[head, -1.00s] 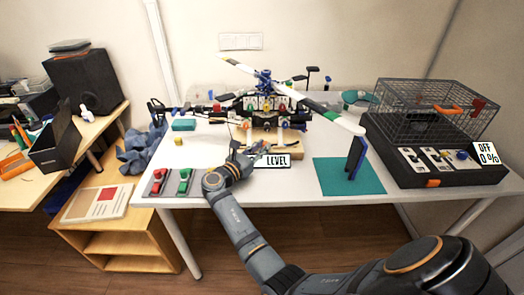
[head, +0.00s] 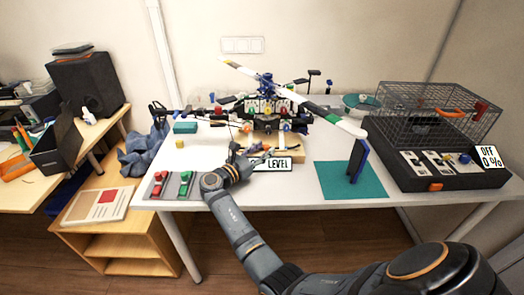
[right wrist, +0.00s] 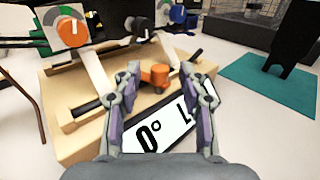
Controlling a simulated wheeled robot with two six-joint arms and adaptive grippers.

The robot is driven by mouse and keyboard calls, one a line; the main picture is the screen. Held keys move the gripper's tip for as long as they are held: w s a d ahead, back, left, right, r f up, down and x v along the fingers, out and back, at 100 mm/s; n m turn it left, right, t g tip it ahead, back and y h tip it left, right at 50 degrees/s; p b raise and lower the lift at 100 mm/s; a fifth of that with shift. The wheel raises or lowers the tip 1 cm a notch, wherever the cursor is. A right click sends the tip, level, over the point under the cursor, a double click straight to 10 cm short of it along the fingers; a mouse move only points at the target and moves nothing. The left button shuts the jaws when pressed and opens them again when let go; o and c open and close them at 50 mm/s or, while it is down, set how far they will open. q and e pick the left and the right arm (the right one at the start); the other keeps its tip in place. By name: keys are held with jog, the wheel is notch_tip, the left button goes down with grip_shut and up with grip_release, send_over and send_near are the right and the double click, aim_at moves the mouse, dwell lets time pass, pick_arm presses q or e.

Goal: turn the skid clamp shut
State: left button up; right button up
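The skid clamp, a small orange knob (right wrist: 157,75), sits at the edge of the wooden stand (right wrist: 60,138) in the right wrist view. It lies near a black skid rod and a pale strut. My right gripper (right wrist: 163,82) is open, with one finger on each side of the knob; I cannot tell whether either touches it. My left gripper is not in view.
The LEVEL sign (head: 277,165) stands right in front of the stand, partly behind my gripper. A panel with red and green switches (head: 172,187) is at the table's front left. A teal mat (head: 335,185) and black-based wire cage (head: 430,115) are to the right.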

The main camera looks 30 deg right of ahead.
jog(key=shift+r, duration=0.15)
notch_tip(320, 180, up, 10)
dwell(0.3)
